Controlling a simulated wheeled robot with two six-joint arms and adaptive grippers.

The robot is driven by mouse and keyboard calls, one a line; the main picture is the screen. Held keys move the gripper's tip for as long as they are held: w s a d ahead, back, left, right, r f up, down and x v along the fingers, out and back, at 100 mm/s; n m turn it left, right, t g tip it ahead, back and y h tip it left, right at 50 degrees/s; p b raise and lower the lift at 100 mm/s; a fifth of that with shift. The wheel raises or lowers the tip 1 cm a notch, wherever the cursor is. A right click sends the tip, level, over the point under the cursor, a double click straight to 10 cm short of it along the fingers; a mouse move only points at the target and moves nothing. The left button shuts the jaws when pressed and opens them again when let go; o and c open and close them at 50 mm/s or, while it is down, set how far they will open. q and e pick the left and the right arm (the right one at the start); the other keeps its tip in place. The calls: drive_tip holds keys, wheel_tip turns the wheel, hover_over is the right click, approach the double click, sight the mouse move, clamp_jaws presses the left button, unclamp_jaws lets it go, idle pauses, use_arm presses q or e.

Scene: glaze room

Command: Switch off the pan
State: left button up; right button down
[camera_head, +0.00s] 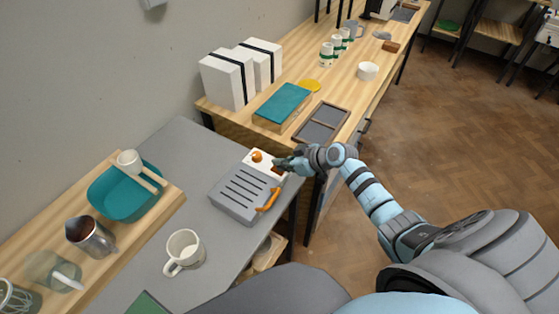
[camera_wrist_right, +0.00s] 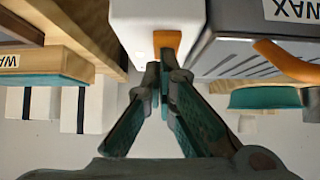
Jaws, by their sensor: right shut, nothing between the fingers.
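The pan (camera_head: 240,190) is a grey box with a slotted lid and an orange handle (camera_head: 268,199). It stands on the grey table, with a white control end at the back bearing an orange knob (camera_head: 257,156) and a small dark reddish part (camera_head: 277,169). My right gripper (camera_head: 280,163) is shut and empty at the right edge of this white end. In the right wrist view, the fingertips (camera_wrist_right: 163,72) are close to an orange part (camera_wrist_right: 168,42) on the white face; I cannot tell whether they touch. The left gripper is not in view.
A white mug (camera_head: 184,252) stands on the grey table (camera_head: 150,205). A teal basin (camera_head: 118,203) and a metal pitcher (camera_head: 90,237) are on the wooden shelf at left. A teal-topped box (camera_head: 283,104) and a dark divided tray (camera_head: 322,124) lie behind the pan.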

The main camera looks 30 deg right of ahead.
drive_tip(key=shift+s+d, duration=0.15)
drive_tip(key=shift+s, duration=0.1)
drive_tip(key=shift+r+p, duration=0.3)
drive_tip(key=shift+p, duration=0.05)
drive_tip(key=w+r+p+v, duration=0.1)
drive_tip(key=p+v, duration=0.2)
drive_tip(key=v, duration=0.9)
drive_tip(key=shift+s+r, duration=0.2)
drive_tip(key=shift+r, duration=0.05)
